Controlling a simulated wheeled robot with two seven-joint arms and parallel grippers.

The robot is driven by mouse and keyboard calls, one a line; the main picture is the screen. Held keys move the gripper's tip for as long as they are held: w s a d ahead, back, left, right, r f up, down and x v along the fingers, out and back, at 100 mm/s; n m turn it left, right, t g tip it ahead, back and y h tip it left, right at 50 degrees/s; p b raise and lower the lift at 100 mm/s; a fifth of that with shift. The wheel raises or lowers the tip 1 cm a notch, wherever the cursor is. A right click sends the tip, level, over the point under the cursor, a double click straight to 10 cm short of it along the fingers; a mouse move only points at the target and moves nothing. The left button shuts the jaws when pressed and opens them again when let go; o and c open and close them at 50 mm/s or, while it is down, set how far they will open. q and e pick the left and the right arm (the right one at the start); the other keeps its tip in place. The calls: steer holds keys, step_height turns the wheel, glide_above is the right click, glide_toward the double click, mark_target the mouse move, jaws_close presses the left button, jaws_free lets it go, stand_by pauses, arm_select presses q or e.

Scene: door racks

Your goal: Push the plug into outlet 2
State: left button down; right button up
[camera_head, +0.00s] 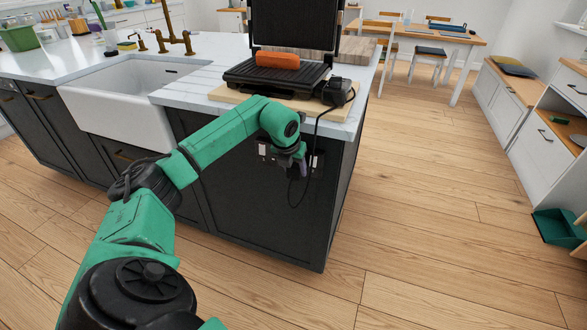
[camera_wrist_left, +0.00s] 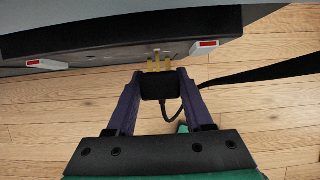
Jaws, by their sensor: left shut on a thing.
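My left gripper (camera_wrist_left: 160,78) is shut on a black plug (camera_wrist_left: 157,88) in the left wrist view. The plug's brass prongs (camera_wrist_left: 160,66) point at the dark outlet panel (camera_wrist_left: 120,50) on the island's end. Much of the prongs' length still shows, and I cannot tell whether their tips touch the panel. In the head view my left gripper (camera_head: 301,163) is at the panel, between two white switches (camera_head: 262,150) (camera_head: 314,162), and the plug is hidden. The outlet numbers cannot be read. My right gripper is not in view.
The black cord (camera_head: 313,140) runs from the contact grill (camera_head: 275,78) over the counter edge and hangs by the panel. An orange item (camera_head: 278,60) lies on the grill. A white sink (camera_head: 115,105) is to the left.

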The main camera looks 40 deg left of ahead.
arm_select(q)
steer(key=shift+w+a+r+p, duration=0.15)
steer(key=shift+w+p, duration=0.1)
steer(key=shift+w, duration=0.25)
steer(key=shift+w+a+f+p, duration=0.15)
steer(key=shift+w+p, duration=0.1)
steer(key=shift+w, duration=0.25)
steer(key=shift+c, duration=2.3)
jaws_free()
steer(key=shift+r, duration=0.1)
steer(key=shift+o, duration=1.3)
steer(key=shift+s+a, duration=0.1)
steer(key=shift+a, duration=0.05)
steer(key=shift+r, duration=0.1)
